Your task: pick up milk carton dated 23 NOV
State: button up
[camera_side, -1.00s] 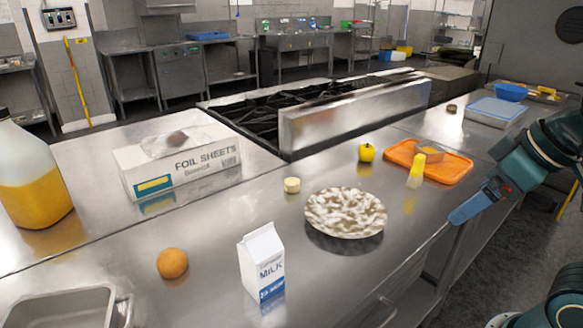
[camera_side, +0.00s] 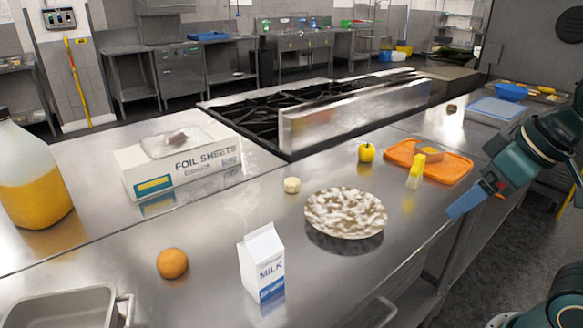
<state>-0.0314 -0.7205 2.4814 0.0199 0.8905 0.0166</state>
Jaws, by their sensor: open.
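A white milk carton (camera_side: 261,262) with a gabled top and a blue band stands upright on the steel counter, near the front middle. It reads MILK; the small print on the blue band is too blurred for me to read a date. My gripper (camera_side: 462,206) is at the right, over the counter's front edge, well to the right of the carton and apart from it. It is open and empty, with its blue fingers pointing down and left.
A speckled plate (camera_side: 345,212) lies between the carton and my gripper. An orange (camera_side: 172,263) and a metal pan (camera_side: 62,307) are left of the carton. A foil sheets box (camera_side: 180,166), juice jug (camera_side: 30,185), yellow apple (camera_side: 366,152) and orange tray (camera_side: 450,170) stand farther off.

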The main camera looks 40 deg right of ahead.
jog(key=w+a+r, duration=0.2)
jog(key=w+a, duration=0.3)
jog(key=w, duration=0.3)
jog(key=t, duration=0.1)
send_near(261, 242)
jog(key=shift+f, duration=0.1)
jog(key=shift+x, duration=4.2)
jog(key=shift+d+x, duration=0.2)
jog(key=shift+x, duration=2.4)
